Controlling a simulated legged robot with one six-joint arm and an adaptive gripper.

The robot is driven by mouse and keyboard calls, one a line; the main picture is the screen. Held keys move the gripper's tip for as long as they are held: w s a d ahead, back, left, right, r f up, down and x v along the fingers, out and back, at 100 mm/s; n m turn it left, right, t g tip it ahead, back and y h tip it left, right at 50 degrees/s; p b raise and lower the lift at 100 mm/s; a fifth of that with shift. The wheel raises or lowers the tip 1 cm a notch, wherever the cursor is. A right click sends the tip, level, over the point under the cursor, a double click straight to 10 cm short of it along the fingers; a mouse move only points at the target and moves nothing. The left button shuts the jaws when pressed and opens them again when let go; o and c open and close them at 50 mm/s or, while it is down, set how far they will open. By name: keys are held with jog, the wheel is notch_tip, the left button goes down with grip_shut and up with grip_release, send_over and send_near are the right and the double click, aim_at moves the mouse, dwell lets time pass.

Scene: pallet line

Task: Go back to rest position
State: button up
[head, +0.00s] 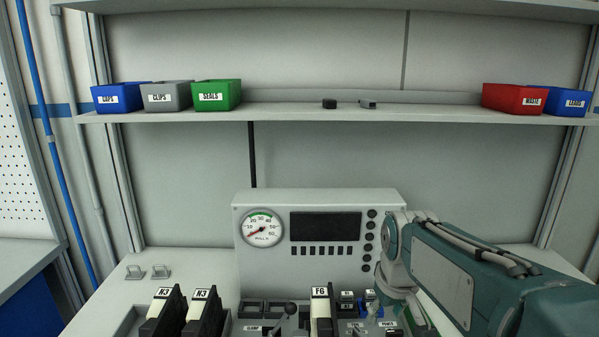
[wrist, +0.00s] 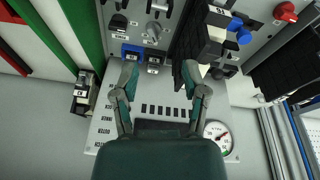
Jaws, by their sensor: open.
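My gripper (wrist: 160,72) shows in the wrist view with its two fingers well apart and nothing between them. The fingers reach over the grey instrument panel (wrist: 105,125), near a blue-framed switch (wrist: 131,51) and a black-and-white block (wrist: 210,45). In the head view my arm comes in from the right and bends down at the panel's right side (head: 320,262). The gripper's fingertips cannot be made out there.
A lever (head: 287,316) stands beside F6. A gauge (head: 262,228) is on the panel. The shelf (head: 290,113) above holds labelled bins, including a green one (head: 217,95) and a red one (head: 515,99).

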jog(key=s+f+m+t, duration=0.1)
jog(key=s+m+t, duration=0.1)
jog(key=s, duration=1.4)
jog(key=shift+s+m+t, duration=0.35)
jog(key=shift+m+t, duration=0.05)
jog(key=shift+m, duration=0.2)
